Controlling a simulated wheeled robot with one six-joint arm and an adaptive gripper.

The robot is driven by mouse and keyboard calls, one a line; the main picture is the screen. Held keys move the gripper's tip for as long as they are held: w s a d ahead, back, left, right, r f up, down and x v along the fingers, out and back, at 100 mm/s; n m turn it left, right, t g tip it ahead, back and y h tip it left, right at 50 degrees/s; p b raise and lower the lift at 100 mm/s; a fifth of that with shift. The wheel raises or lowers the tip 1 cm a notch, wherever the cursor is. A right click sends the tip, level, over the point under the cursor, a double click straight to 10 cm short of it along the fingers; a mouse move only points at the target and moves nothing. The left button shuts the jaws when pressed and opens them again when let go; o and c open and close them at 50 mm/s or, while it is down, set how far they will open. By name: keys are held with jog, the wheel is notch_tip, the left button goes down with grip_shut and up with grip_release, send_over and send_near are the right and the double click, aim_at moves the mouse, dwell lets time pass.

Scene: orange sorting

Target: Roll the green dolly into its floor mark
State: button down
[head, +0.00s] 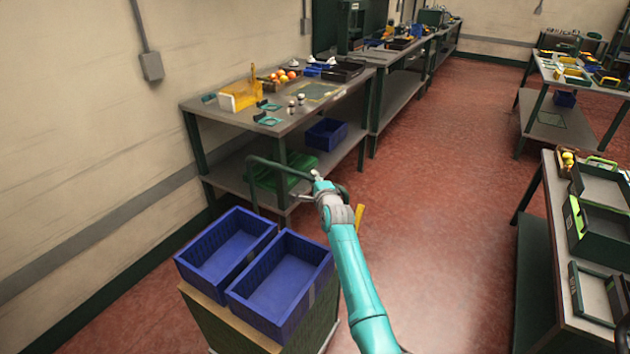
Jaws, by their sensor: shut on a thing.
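The green dolly (282,172) is in the middle of the head view, by the near end of the left workbench, partly hidden by its dark push handle and my arm. The dark handle (275,168) rises in front of the green part and runs right to my gripper. My gripper (317,177) is shut on this handle, near its right end. A short yellow strip (360,216) shows just right of my wrist. I cannot tell whether it is part of the floor mark. No full outline of a floor mark is visible.
Two blue crates (285,278) sit on a stand at lower left, close to my arm. The left workbench (275,130) holds oranges and tools. A right bench (590,240) carries trays. The red floor (450,180) between the benches is clear.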

jog(key=shift+s+a+f, duration=0.15)
jog(key=shift+s+a, duration=0.2)
jog(key=s+a, duration=0.8)
jog(key=s, duration=0.3)
jog(key=s+a, duration=0.8)
jog(key=s, duration=0.3)
jog(key=shift+s+a, duration=0.1)
jog(key=shift+s, duration=0.05)
jog(key=c, duration=1)
grip_release()
jog(key=shift+s, duration=0.1)
